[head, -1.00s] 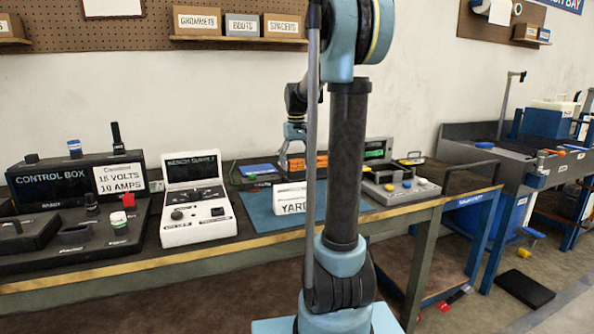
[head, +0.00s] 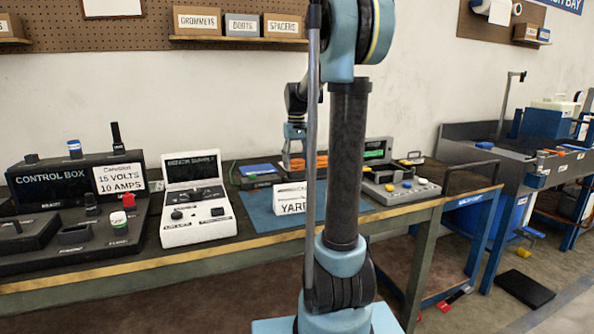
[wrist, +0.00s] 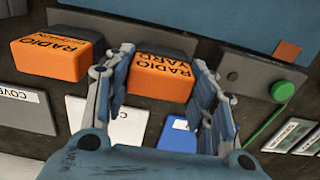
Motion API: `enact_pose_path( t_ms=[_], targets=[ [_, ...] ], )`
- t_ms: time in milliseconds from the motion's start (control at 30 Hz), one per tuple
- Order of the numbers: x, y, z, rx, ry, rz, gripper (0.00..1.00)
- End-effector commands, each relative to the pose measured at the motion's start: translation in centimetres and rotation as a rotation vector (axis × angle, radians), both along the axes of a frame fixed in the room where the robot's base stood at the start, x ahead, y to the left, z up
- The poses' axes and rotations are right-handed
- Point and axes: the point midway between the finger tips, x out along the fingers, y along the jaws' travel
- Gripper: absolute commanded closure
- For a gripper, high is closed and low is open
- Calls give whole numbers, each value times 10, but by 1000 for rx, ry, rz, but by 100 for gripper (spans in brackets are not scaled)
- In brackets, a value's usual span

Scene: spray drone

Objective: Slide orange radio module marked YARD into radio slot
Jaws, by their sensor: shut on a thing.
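The orange radio module marked YARD (wrist: 160,78) is between the two fingers of my gripper (wrist: 160,98) in the wrist view. The fingers are shut on its sides. It stands against a dark grey holder (wrist: 120,30), beside a second orange radio module (wrist: 62,62) whose smaller label is hard to read. In the head view my gripper (head: 293,150) is low over the bench, partly hidden by my own arm, with orange (head: 297,163) showing below it. I cannot make out the radio slot for certain.
A grey box with a green button and green cable (wrist: 262,78) lies right of the module in the wrist view. A white card reading YARD (head: 290,199) stands on a blue mat (head: 262,217). A white bench supply (head: 195,205) is to the left, a grey console (head: 400,185) to the right.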

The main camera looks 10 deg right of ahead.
Motion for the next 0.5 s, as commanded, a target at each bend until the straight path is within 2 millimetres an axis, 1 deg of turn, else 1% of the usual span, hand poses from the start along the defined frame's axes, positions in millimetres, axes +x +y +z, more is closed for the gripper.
enact_pose_path(
  t_ms=[500],
  targets=[
    [0,0,17,0,0,0,87]
  ],
)
